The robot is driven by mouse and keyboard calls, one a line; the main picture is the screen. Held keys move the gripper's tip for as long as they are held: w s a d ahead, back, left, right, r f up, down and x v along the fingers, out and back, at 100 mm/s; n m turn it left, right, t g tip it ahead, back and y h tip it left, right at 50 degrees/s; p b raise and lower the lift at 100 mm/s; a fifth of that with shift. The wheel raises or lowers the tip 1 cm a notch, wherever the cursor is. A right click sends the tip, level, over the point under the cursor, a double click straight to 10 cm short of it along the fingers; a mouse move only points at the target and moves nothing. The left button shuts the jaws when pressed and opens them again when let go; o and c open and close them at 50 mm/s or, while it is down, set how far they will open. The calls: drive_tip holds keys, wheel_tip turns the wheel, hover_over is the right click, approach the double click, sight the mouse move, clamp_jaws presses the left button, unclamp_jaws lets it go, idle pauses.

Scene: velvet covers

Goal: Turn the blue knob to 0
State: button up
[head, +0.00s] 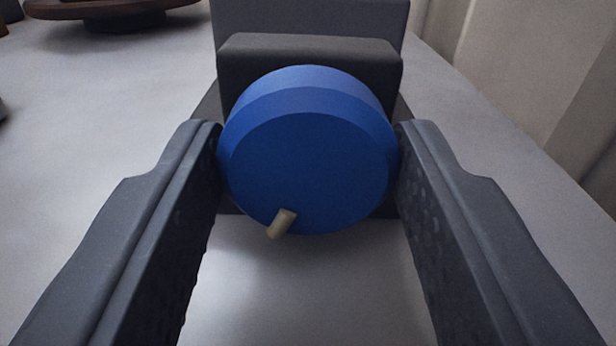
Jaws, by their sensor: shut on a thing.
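The blue knob (310,150) is a thick round disc facing me in the middle of the head view. A small pale tan pointer (281,223) sits at its lower edge, a little left of the bottom. The knob is mounted on a dark grey block (310,50). My gripper (308,155) is shut on the knob, one finger pressed at its left side and one at its right side. No scale or 0 mark shows on the visible parts.
The block stands on a pale grey surface (110,90) that is bare around it. A dark brown round object (110,14) lies at the back left. A beige draped fabric or wall (540,70) runs along the right side.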

drive_tip(key=n+b, duration=0.1)
drive_tip(key=n, duration=0.3)
drive_tip(key=shift+f+n, duration=0.15)
drive_tip(key=shift+n, duration=0.25)
drive_tip(key=n+b, duration=0.3)
drive_tip(key=n, duration=0.1)
drive_tip(key=shift+a+f+n, duration=0.1)
drive_tip(key=shift+n, duration=0.2)
drive_tip(key=n+b, duration=0.3)
drive_tip(key=n, duration=0.1)
drive_tip(key=shift+a+f+n+b, duration=0.15)
drive_tip(key=shift+n+b, duration=0.35)
drive_tip(key=shift+n, duration=1.9)
drive_tip(key=o, duration=1)
drive_tip(key=shift+s, duration=0.1)
